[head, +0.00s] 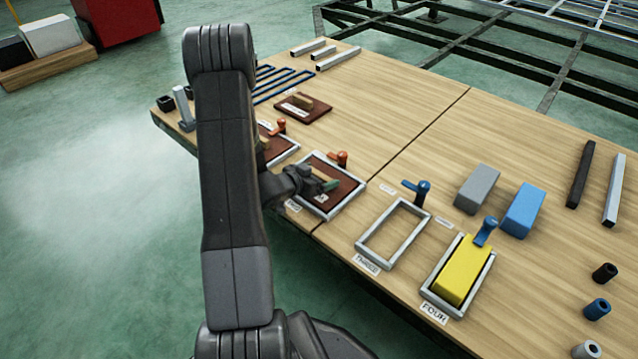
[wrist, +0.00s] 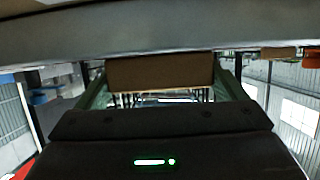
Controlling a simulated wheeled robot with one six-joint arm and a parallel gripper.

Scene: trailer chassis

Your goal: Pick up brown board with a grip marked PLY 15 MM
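Several brown boards show in the head view, each with a tan grip. One board (head: 342,197) sits in a grey frame at the table's near edge; its white label is too small to read. Another board (head: 277,152) sits in the frame to the left, partly behind my arm. A third board (head: 316,112) lies loose on the table behind them. My gripper (head: 326,185) is low over the first board, at its grip. In the wrist view, a brown block, apparently the grip (wrist: 160,72), sits between my fingers (wrist: 165,95). I cannot tell whether they press on it.
The frame marked THREE (head: 368,240) is empty. The frame marked FOUR (head: 433,300) holds a yellow block (head: 463,272). Red clamps (head: 341,159) and blue clamps (head: 421,190) stand by the frames. Grey (head: 477,189) and blue (head: 523,210) blocks stand at right.

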